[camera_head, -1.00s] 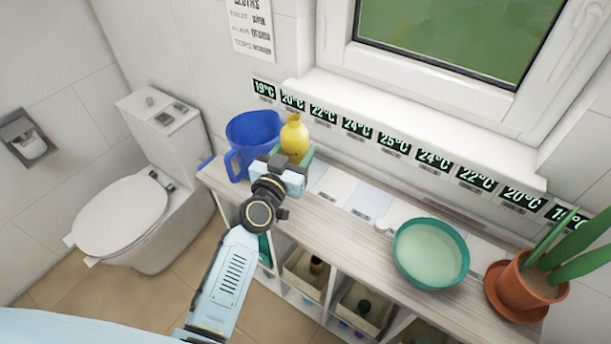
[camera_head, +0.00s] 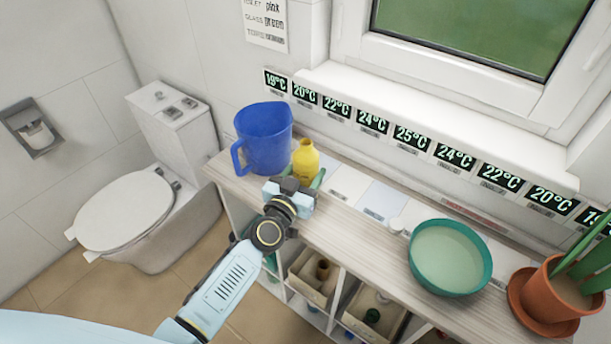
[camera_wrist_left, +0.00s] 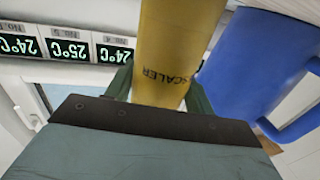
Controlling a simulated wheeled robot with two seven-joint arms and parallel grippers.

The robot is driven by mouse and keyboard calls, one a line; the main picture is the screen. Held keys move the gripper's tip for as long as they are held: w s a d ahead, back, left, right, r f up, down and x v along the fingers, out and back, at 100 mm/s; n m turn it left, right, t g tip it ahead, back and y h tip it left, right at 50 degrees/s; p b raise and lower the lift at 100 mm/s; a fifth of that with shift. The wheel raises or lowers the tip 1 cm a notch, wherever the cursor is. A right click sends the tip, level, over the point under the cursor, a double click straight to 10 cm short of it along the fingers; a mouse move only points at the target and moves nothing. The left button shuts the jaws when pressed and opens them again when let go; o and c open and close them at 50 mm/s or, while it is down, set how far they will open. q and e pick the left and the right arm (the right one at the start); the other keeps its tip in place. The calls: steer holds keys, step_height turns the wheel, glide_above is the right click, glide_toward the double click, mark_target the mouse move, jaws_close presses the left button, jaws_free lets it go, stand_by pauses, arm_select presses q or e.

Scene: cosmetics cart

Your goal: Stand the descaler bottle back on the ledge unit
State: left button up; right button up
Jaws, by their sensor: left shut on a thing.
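The descaler bottle (camera_head: 305,162) is yellow and stands roughly upright over the left end of the wooden ledge unit (camera_head: 345,226). My left gripper (camera_head: 298,188) is shut on it, low on its body. In the left wrist view the yellow bottle (camera_wrist_left: 172,45) shows part of the word "DESCALER" between the dark green fingers (camera_wrist_left: 160,88). Whether its base touches the ledge top is hidden by the gripper. My right gripper is not in view.
A blue jug (camera_head: 266,140) stands close to the left of the bottle. A teal bowl (camera_head: 450,258) and a potted plant (camera_head: 548,292) stand further right. Temperature tags (camera_head: 372,121) line the wall behind. Pale cards (camera_head: 378,200) lie on the ledge right of the bottle.

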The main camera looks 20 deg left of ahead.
arm_select(q)
steer(key=shift+r, duration=0.15)
steer(key=o, duration=1.2)
steer(key=shift+f, duration=0.25)
steer(key=shift+o, duration=0.2)
steer(key=shift+r, duration=0.2)
steer(key=s+a, duration=0.1)
steer(key=s, duration=1.1)
steer(key=shift+a, duration=0.4)
